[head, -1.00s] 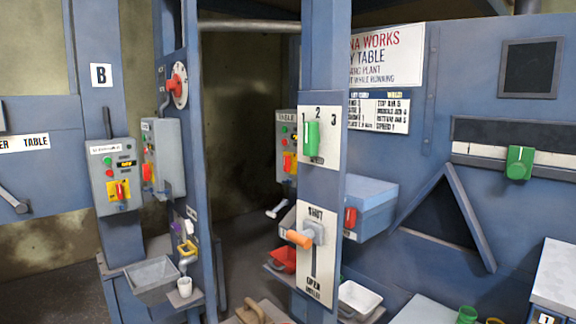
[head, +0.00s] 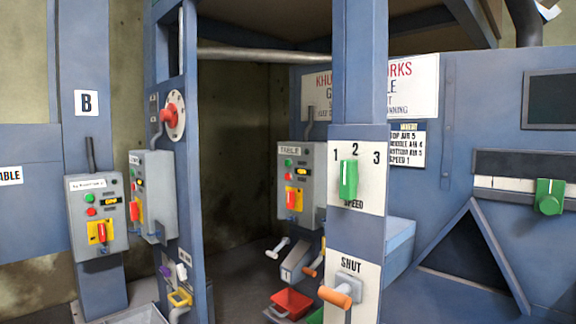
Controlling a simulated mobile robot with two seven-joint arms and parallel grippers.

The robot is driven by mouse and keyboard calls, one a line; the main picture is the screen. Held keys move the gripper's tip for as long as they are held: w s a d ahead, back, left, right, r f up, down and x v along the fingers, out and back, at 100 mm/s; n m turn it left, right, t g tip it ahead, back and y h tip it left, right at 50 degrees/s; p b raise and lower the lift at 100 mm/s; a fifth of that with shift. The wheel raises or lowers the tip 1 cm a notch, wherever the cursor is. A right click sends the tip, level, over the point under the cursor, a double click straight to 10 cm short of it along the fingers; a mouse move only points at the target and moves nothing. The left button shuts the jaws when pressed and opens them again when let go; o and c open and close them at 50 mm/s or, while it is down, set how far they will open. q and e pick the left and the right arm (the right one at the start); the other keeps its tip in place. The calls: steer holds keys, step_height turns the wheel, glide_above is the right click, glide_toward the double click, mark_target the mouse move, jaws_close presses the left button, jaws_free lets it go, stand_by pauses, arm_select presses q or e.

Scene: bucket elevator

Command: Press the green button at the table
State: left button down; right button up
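A grey control box (head: 316,152) with a sign reading "TABLE" stands in the back bay, left of the post with the speed dial. A small green button (head: 288,162) is on the left of its face, with a small red button just under it. A yellow plate with a red handle (head: 292,200) is lower on the same box. Nothing covers the green button. Neither of my grippers is in view.
Two more grey boxes with buttons (head: 87,205) (head: 146,170) are at left. The post (head: 359,110) carries a green speed dial (head: 348,180) and an orange-handled lever (head: 337,297). A red tray (head: 291,303) sits low between the posts. The bay between the posts looks open.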

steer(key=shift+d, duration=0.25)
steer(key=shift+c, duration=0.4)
